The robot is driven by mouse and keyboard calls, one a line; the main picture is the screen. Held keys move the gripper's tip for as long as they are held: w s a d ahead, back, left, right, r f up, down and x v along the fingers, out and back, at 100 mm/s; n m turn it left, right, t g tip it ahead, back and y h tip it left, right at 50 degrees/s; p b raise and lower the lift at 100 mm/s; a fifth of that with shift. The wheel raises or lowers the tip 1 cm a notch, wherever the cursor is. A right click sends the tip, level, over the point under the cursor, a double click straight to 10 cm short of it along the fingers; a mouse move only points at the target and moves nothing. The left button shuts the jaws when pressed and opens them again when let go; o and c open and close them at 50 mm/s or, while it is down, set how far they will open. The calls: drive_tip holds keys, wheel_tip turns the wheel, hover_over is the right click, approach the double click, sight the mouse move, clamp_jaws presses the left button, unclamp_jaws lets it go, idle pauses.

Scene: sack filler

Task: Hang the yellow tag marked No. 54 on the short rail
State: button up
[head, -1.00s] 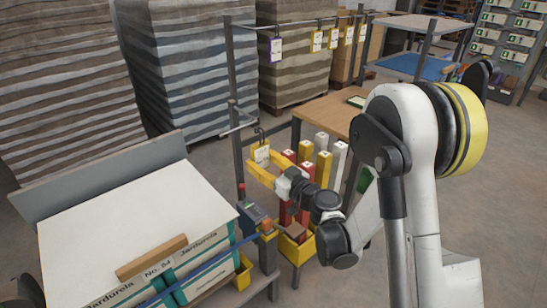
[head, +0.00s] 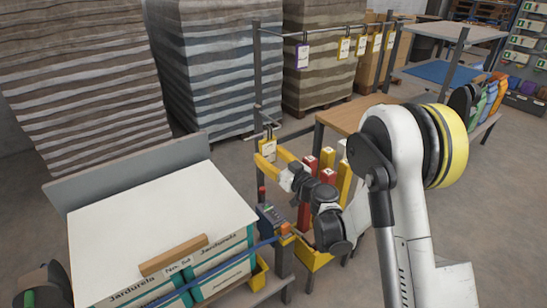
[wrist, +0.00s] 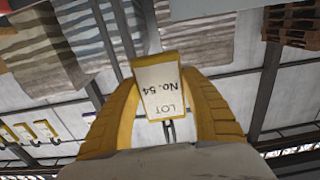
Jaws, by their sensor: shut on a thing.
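The yellow tag (wrist: 161,90), its white face reading "LOT No. 54", appears upside down between the two yellow fingers of my gripper (wrist: 163,88) in the wrist view. In the head view my gripper (head: 268,158) holds the tag (head: 268,146) upright, its dark hook above it. The short rail (head: 268,117) sticks out from the near upright post, just above the tag. The hook is close to the rail's end; I cannot tell whether they touch.
A long rail (head: 345,32) behind carries several tags. A control box (head: 272,218) and coloured upright bars (head: 328,172) are close below my gripper. Wrapped pallet stacks (head: 210,65) fill the back.

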drive_tip(key=shift+x, duration=0.8)
drive_tip(key=shift+w+a+f, duration=0.1)
drive_tip(key=shift+w+a, duration=0.1)
drive_tip(key=shift+w, duration=0.1)
drive_tip(key=shift+f+b, duration=0.85)
drive_tip(key=shift+f, duration=0.25)
drive_tip(key=o, duration=1.1)
drive_tip(key=shift+s+d, duration=0.1)
